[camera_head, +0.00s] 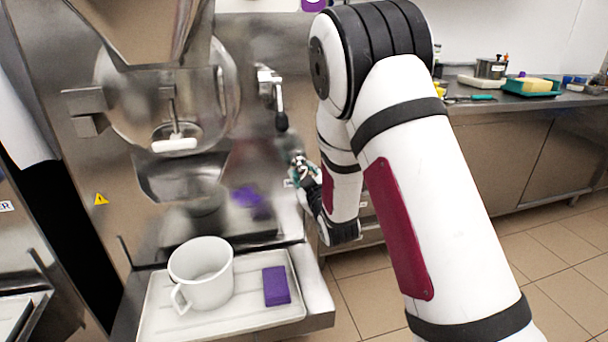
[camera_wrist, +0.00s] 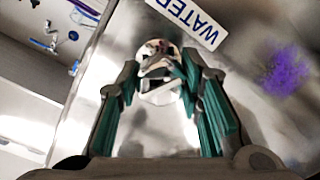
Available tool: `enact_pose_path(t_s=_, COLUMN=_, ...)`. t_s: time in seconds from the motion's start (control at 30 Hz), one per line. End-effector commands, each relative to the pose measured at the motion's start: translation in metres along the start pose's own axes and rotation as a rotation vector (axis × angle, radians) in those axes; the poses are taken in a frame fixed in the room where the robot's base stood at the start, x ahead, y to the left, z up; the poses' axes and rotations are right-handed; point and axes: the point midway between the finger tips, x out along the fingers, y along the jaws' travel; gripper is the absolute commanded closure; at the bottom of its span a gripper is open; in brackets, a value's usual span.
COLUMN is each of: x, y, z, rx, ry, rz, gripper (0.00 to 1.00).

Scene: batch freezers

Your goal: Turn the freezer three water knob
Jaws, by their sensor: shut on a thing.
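The freezer (camera_head: 60,60) is a steel machine filling the left of the head view. In the wrist view, a round shiny metal water knob (camera_wrist: 157,94) sits on its steel panel beside a white label (camera_wrist: 190,20) reading WATER. My gripper (camera_wrist: 160,74) has its green-padded fingers on either side of the knob and is shut on it. In the head view my gripper (camera_head: 302,172) is at the freezer's right front edge, partly covered by my arm; the knob cannot be made out there.
A white tray (camera_head: 160,320) with a white mug (camera_head: 205,275) and a purple block (camera_head: 276,286) stands below the freezer's outlet. A black-handled lever (camera_head: 281,118) is above my gripper. A counter (camera_head: 520,105) with containers runs behind; tiled floor is open at right.

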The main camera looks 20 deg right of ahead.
Motion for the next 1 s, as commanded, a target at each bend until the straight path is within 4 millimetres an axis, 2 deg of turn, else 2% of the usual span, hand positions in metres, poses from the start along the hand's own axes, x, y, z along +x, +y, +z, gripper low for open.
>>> enact_pose_path(t_s=0.03, x=0.0, y=-0.001, z=-0.001, rx=0.001, ry=0.002, rz=-0.001, gripper=0.94)
enact_pose_path(t_s=0.07, x=0.0, y=-0.001, z=-0.001, rx=0.001, ry=0.002, rz=-0.001, gripper=0.59)
enact_pose_path(t_s=0.1, x=0.0, y=-0.001, z=-0.001, rx=0.001, ry=0.002, rz=-0.001, gripper=0.5)
enact_pose_path(t_s=0.13, x=0.0, y=-0.001, z=-0.001, rx=0.001, ry=0.002, rz=-0.001, gripper=0.46)
enact_pose_path(t_s=0.5, x=-0.004, y=0.0, z=0.0, rx=0.001, ry=0.0, rz=-0.001, gripper=0.46)
enact_pose_path(t_s=0.8, x=-0.049, y=-0.001, z=0.0, rx=0.002, ry=-0.001, rz=-0.001, gripper=0.46)
enact_pose_path(t_s=1.0, x=-0.071, y=-0.001, z=0.0, rx=0.001, ry=0.001, rz=-0.001, gripper=0.46)
